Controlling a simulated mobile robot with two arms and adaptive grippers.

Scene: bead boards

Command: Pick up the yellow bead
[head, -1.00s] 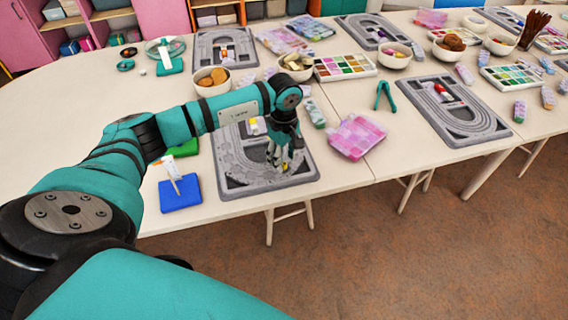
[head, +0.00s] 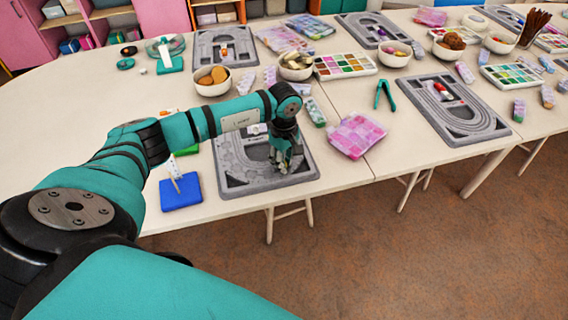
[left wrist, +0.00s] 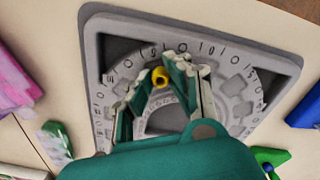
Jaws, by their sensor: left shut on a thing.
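The yellow bead (left wrist: 160,76) shows in the left wrist view between my left gripper's fingertips. My left gripper (head: 281,168) is shut on it, over the near grey bead board (head: 232,186). In the head view the fingers hide the bead. The board also fills much of the left wrist view (left wrist: 275,62), with curved grooves, numbers and recesses. I cannot tell whether the bead still touches the board. My right gripper is not in view.
A blue block (head: 181,192) with a white upright piece stands left of the board. A pink patterned packet (head: 357,136) lies to the right, with green tweezers (head: 384,93) beyond. Another bead board (head: 453,115) is further right. The table's front edge is close to the near board.

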